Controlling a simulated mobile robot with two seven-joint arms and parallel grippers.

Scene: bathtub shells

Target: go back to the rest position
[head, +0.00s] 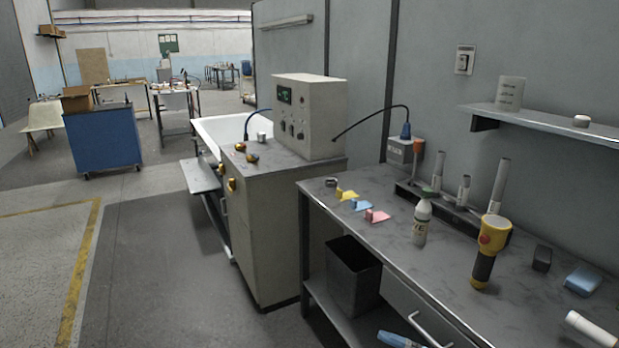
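Neither of my grippers shows in the head view, and no part of my arms can be made out for sure. A grey workbench (395,240) runs along the wall at the right. A yellow and black handheld tool (490,252) stands upright on it. A white bottle with a green top (422,218) stands to the left of the tool. Yellow, blue and pink pieces (376,216) lie near the bench's far left end. A beige control box (309,115) sits on a cabinet (265,215) beyond the bench.
A dark open bin (354,272) stands under the bench. A blue and white object (398,340) is cut off at the bottom edge. A wall shelf (545,123) juts out at the right. A blue cart (104,138) stands far left. The grey floor (150,265) at left is clear.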

